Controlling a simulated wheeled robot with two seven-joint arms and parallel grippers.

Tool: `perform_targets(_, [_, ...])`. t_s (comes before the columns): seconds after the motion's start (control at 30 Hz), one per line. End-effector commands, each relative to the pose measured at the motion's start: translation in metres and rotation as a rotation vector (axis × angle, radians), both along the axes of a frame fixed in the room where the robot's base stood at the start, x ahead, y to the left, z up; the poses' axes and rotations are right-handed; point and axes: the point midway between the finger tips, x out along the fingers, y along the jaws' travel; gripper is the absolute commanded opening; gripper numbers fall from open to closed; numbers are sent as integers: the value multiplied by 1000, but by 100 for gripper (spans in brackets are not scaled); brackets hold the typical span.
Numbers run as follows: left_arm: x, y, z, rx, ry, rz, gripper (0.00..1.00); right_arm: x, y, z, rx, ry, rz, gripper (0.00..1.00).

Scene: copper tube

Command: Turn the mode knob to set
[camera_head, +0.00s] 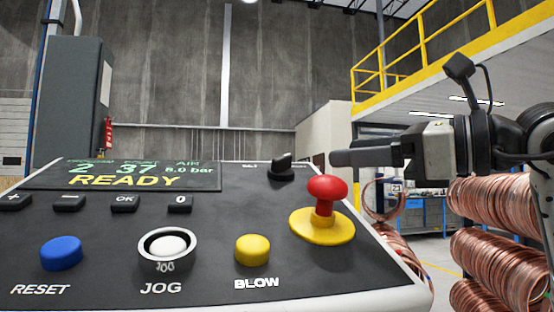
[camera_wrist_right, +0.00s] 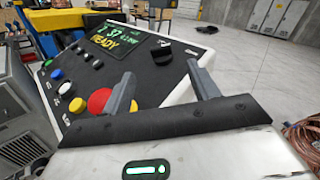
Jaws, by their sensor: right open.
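The mode knob (camera_head: 282,168) is a black rotary knob at the panel's upper right, behind the red mushroom button. It also shows in the right wrist view (camera_wrist_right: 163,47), beyond my fingertips and between them. My right gripper (camera_head: 365,156) comes in from the right in the head view, its fingers pointing left toward the knob, with a gap between. In the right wrist view its two grey fingers (camera_wrist_right: 165,78) are apart and nothing is between them. The knob's lettering is too small to read. My left gripper is not in view.
The red mushroom button (camera_head: 326,189) on its yellow base stands just below the knob. The panel also carries a READY display (camera_head: 125,177), a blue button (camera_head: 61,253), a white JOG button (camera_head: 167,246) and a yellow BLOW button (camera_head: 252,250). Copper coils (camera_head: 500,245) stand at right.

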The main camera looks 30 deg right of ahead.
Motion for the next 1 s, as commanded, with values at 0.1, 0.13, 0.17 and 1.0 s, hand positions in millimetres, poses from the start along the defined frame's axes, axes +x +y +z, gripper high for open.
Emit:
perform_targets(0.1, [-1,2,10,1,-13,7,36,24,14,2,1,2,6,60])
perform_targets(0.13, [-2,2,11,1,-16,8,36,30,17,2,2,2,6,60])
perform_targets(0.17, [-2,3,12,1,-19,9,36,36,20,2,3,4,7,60])
perform_targets(1.0, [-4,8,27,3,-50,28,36,112,59,0,1,0,0,60])
